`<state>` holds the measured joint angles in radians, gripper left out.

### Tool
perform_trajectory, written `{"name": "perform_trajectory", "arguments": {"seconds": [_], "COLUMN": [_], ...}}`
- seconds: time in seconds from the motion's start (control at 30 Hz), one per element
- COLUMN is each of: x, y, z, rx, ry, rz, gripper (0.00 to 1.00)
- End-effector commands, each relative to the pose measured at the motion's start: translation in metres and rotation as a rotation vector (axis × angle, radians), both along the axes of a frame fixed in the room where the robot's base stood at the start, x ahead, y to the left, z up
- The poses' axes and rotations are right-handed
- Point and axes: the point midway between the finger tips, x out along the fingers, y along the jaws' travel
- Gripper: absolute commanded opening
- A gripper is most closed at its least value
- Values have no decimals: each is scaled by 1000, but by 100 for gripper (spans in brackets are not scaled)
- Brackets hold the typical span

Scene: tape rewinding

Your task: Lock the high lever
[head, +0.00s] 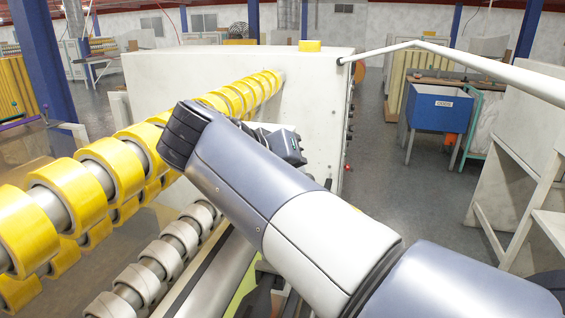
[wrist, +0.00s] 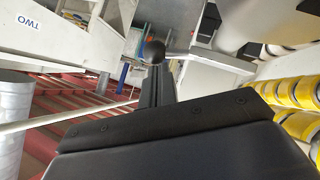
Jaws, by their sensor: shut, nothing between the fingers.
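A round black knob (wrist: 154,51) shows in the wrist view, just beyond the fingertips. In the head view my arm crosses the middle of the picture and hides the fingertips. The lever cannot be made out there. The white machine cabinet (head: 200,72) stands behind my arm.
Yellow tape rolls (head: 110,165) sit on a shaft at left, with pale cores (head: 160,258) on a lower shaft. A long white bar (head: 480,65) extends right from the cabinet. A blue bin (head: 438,108) stands farther back. Grey floor (head: 385,190) right of the cabinet is open.

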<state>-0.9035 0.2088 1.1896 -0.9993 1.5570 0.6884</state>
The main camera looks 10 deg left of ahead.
Motion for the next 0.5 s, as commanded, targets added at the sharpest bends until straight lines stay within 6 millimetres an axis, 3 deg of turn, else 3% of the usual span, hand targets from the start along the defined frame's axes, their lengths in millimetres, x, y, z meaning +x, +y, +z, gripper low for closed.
{"name": "perform_trajectory", "arguments": {"seconds": [0.33, 0.5], "x": [-3, -22], "y": [2, 14], "z": [1, 15], "rx": [-3, -1], "ry": [3, 1], "rz": [0, 5], "gripper": [0, 0]}}
